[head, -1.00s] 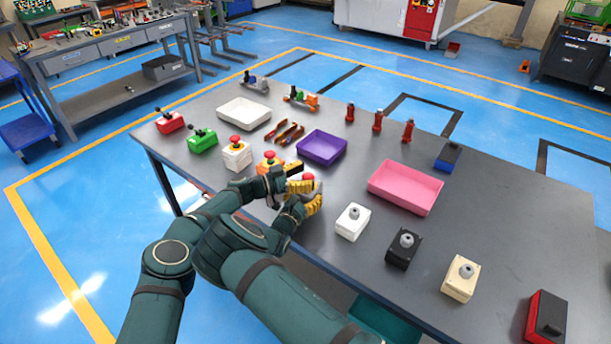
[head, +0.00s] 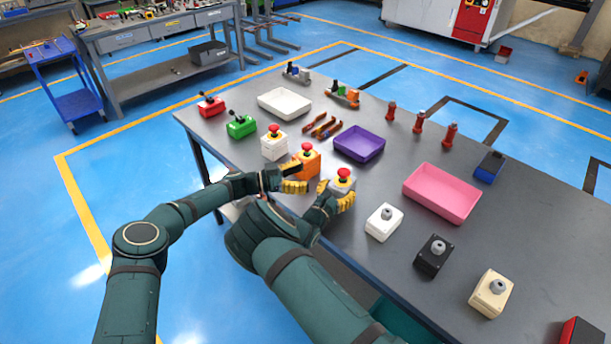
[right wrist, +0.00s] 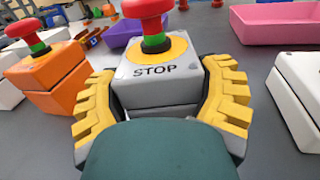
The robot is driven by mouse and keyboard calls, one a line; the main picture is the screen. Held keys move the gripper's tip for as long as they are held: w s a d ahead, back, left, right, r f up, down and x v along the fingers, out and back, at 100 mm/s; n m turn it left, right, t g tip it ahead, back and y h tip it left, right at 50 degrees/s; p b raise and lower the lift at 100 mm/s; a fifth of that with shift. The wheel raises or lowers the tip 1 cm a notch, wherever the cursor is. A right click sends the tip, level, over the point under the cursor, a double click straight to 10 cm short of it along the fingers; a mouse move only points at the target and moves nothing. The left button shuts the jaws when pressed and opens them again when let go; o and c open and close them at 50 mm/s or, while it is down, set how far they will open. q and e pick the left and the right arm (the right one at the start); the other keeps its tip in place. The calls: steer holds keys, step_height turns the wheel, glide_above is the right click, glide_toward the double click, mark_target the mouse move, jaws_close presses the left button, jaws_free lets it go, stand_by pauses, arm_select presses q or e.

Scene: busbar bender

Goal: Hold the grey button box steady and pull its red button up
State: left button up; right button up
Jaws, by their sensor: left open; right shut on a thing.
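The grey button box (head: 344,187) stands on the table near its front edge. In the right wrist view the grey box (right wrist: 158,88) has a yellow ring and the word STOP. Its red button (right wrist: 146,8) sits high on a stem with a green band showing. My right gripper (head: 336,200) is shut on the grey box; its yellow fingers grip both sides in the right wrist view (right wrist: 165,105). My left gripper (head: 300,178) is open and empty, left of the grey box and in front of the orange box, apart from the red button.
The orange button box (head: 307,165) stands close at left, with a white one (head: 274,148) beyond it. A white box with a grey button (head: 384,222) stands to the right. A purple tray (head: 359,147) and a pink tray (head: 441,195) lie behind.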

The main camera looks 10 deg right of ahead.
steer(key=o, duration=1.3)
